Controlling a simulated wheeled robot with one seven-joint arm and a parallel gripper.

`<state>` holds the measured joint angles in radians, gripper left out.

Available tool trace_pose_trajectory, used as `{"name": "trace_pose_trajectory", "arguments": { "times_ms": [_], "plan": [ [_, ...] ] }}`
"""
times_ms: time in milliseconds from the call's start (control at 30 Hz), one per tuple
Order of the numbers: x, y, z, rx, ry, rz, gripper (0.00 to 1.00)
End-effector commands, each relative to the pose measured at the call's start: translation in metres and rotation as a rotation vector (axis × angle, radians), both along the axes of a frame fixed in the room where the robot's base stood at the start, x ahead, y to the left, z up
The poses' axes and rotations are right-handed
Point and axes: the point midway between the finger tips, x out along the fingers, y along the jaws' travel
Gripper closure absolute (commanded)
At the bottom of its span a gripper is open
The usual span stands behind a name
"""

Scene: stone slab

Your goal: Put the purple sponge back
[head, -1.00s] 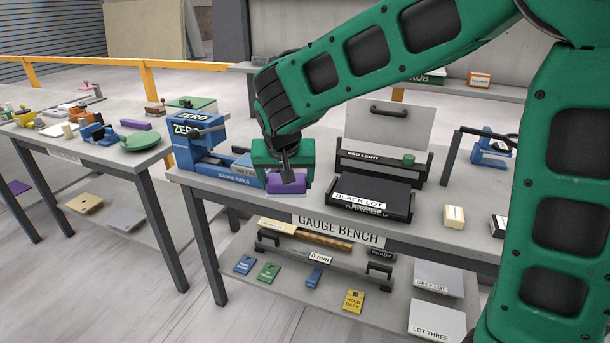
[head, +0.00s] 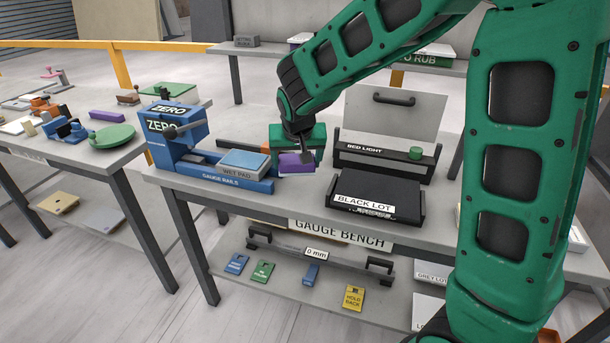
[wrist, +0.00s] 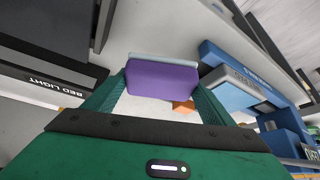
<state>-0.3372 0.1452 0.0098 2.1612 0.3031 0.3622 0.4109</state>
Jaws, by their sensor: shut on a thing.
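The purple sponge (head: 296,163) is a purple block with a pale layer along one edge, seen in the wrist view (wrist: 162,78). My gripper (head: 298,150) is shut on it, with a green finger on each side in the wrist view. It holds the sponge at the gauge bench, right of the wet pad (head: 241,162) and left of the black lot tray (head: 372,212). Whether the sponge touches the bench top is unclear. Another purple block (head: 106,116) lies on the left table near a green dish (head: 112,136).
The wet pad sits on the blue gauge rails (head: 220,181) beside the blue ZERO block (head: 172,125). The bed light unit (head: 380,160) with its upright panel (head: 395,115) stands behind the black tray. An orange piece (wrist: 183,106) lies near the sponge. A lower shelf holds tags.

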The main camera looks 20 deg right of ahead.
Motion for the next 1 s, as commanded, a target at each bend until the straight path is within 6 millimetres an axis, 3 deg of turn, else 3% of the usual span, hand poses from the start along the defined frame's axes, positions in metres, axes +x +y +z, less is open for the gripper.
{"name": "trace_pose_trajectory", "arguments": {
  "times_ms": [133,300,467,700,1000],
  "plan": [
    [0.009,-0.023,-0.015,-0.001,0.002,-0.003,0.44],
    [0.014,-0.031,-0.023,0.000,0.001,0.003,0.44],
    [0.014,-0.032,-0.033,-0.001,0.002,0.005,0.44],
    [0.014,-0.031,-0.062,-0.001,0.002,0.005,0.44],
    [0.014,-0.031,-0.064,-0.001,0.000,0.005,0.44]
  ]
}}
